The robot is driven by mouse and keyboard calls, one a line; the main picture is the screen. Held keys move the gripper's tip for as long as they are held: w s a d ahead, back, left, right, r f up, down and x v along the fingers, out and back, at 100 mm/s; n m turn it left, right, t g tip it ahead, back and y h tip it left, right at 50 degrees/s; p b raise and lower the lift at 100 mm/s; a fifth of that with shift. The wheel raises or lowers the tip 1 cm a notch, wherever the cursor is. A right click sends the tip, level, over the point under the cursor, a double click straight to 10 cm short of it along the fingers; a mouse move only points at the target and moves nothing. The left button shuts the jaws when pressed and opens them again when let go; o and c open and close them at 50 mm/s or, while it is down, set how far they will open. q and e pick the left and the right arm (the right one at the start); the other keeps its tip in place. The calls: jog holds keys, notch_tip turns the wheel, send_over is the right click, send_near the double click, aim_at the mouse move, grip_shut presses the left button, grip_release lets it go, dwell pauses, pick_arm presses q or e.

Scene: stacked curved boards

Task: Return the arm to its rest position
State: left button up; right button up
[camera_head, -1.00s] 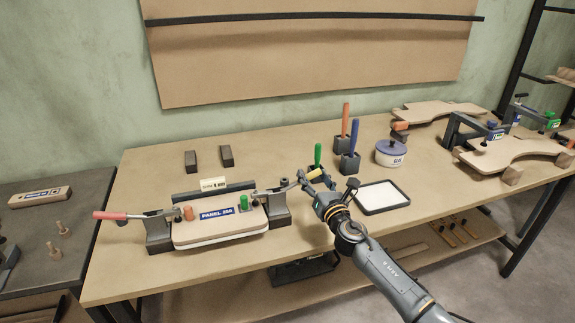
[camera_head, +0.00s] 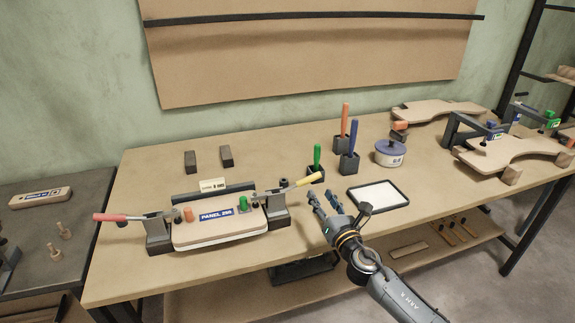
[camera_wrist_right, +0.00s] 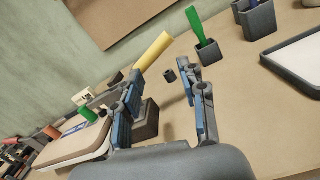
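My right gripper (camera_head: 322,201) is open and empty above the front of the workbench, to the right of the clamping fixture. In the right wrist view its two blue-padded fingers (camera_wrist_right: 160,95) stand apart with bare bench between them. The yellow-handled toggle clamp (camera_head: 305,180) is just left of and beyond the gripper, apart from it; its yellow handle also shows in the right wrist view (camera_wrist_right: 153,51). The panel stack labelled PANEL 25B (camera_head: 218,233) sits in the fixture between the yellow clamp and a red-handled clamp (camera_head: 122,217). My left gripper is not in view.
A black-rimmed white tray (camera_head: 378,196) lies close right of my gripper. Behind stand holders with green (camera_head: 317,155), blue (camera_head: 354,138) and orange (camera_head: 345,119) handled tools, and a lidded pot (camera_head: 389,153). Clamped curved boards (camera_head: 510,152) are at the right. The bench front is clear.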

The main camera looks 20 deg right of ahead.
jog(key=shift+s+r, duration=0.1)
jog(key=shift+s, duration=0.2)
